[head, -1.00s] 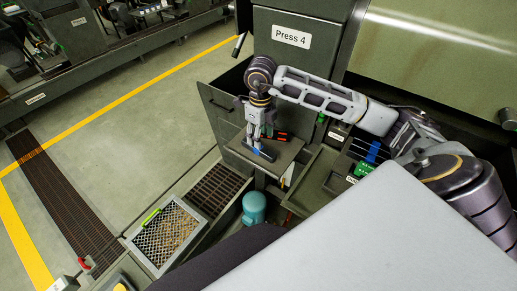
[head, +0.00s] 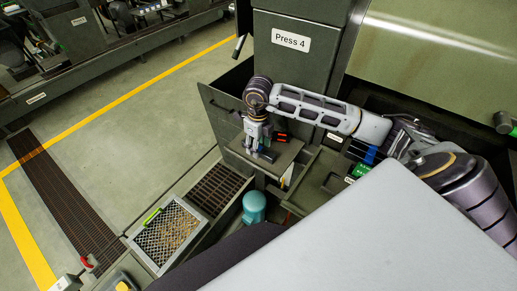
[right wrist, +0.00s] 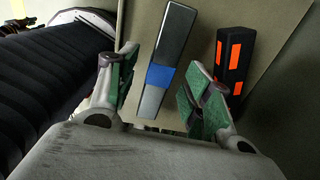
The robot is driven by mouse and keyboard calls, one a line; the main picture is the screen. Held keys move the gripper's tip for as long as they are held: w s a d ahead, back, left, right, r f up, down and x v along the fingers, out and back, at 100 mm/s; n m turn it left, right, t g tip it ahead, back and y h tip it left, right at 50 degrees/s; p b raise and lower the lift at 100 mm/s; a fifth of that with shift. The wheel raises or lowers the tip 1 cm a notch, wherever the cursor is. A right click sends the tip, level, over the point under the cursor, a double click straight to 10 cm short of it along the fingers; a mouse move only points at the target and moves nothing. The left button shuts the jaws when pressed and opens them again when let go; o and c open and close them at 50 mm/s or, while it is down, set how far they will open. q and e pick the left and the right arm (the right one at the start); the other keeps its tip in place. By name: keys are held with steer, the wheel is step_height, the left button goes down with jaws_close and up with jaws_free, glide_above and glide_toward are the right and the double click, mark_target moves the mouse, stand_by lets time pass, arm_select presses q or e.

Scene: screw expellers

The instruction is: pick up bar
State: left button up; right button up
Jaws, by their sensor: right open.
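A grey metal bar with a blue band (right wrist: 174,35) lies on a flat shelf in the right wrist view. In the head view the bar (head: 265,156) is small and partly covered by my right gripper. My right gripper (head: 258,149) is open over the shelf, below the Press 4 label. In the right wrist view the right gripper (right wrist: 161,62) has its green-padded fingers on either side of the bar near the blue band, with gaps visible. I cannot tell the exact height of the fingertips. My left gripper is not in view.
A black block with orange patches (right wrist: 230,62) lies close right of the bar, beside the right finger. The shelf (head: 284,155) is small. A mesh-topped tray (head: 168,237) and a teal cylinder (head: 254,207) stand below it. The Press 4 cabinet (head: 300,75) rises behind.

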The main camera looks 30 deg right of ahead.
steer(key=shift+f, duration=0.6)
steer(key=shift+c, duration=0.3)
jaws_close()
